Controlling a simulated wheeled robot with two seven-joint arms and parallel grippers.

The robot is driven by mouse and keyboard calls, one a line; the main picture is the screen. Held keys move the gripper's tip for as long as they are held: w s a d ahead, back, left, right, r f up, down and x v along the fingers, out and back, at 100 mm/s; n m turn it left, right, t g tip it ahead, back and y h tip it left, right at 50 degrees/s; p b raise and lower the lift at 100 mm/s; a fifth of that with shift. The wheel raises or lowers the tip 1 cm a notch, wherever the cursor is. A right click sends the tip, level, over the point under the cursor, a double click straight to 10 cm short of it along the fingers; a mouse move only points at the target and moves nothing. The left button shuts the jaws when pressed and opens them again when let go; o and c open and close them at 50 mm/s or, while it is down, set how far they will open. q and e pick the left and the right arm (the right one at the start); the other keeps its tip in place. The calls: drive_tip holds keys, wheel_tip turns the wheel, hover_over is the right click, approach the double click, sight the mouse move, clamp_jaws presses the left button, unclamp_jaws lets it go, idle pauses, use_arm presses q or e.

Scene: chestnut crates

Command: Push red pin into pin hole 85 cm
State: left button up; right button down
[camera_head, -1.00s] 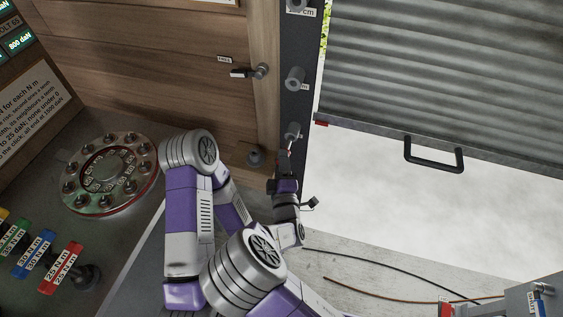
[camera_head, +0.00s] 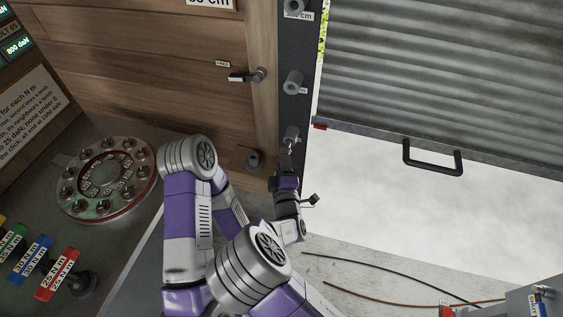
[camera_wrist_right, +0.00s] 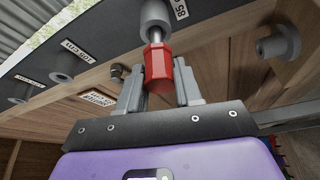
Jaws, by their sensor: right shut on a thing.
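The red pin (camera_wrist_right: 158,72) shows in the right wrist view with a red hexagonal head and a short bright metal shank. My right gripper (camera_wrist_right: 158,88) is shut on its head, a finger on either side. The shank points into the grey round pin hole marked 85 (camera_wrist_right: 153,14); a short length of it shows between head and socket. In the head view my right gripper (camera_head: 286,160) is just below that pin hole (camera_head: 291,135), on the dark upright strip. The pin is mostly hidden there. My left gripper is not in view.
Other grey sockets sit along the strip, one higher up (camera_head: 293,82) and one labelled 105 cm (camera_wrist_right: 65,64). A latch handle (camera_head: 245,76) is on the wooden wall. A corrugated shutter (camera_head: 440,80) with a black handle hangs at right.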

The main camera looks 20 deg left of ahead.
drive_tip(key=shift+w+d+b, duration=0.1)
drive_tip(key=shift+w+b, duration=0.25)
drive_tip(key=shift+w, duration=1.35)
drive_tip(key=c, duration=0.7)
unclamp_jaws()
drive_tip(key=shift+s, duration=0.1)
drive_tip(key=r+p+v, duration=0.1)
drive_tip(key=v, duration=0.6)
drive_tip(key=s+d+f+m+g+h+p, duration=0.25)
drive_tip(key=d+f+m+g+h, duration=0.5)
drive_tip(key=d+f, duration=1)
drive_tip(key=s+d+f+m+g+y, duration=0.1)
drive_tip(key=s+f+m+g, duration=0.1)
drive_tip(key=s+m+g, duration=0.1)
drive_tip(key=s+d+f+m+g+y+p, duration=0.1)
drive_tip(key=s+f+m+g+y, duration=0.1)
drive_tip(key=s+m, duration=0.4)
drive_tip(key=s+d+f+m+g+y, duration=0.1)
drive_tip(key=s+f+m+g+y, duration=0.1)
drive_tip(key=s+m+g, duration=0.3)
drive_tip(key=shift+s+p, duration=0.3)
drive_tip(key=shift+s, duration=1.45)
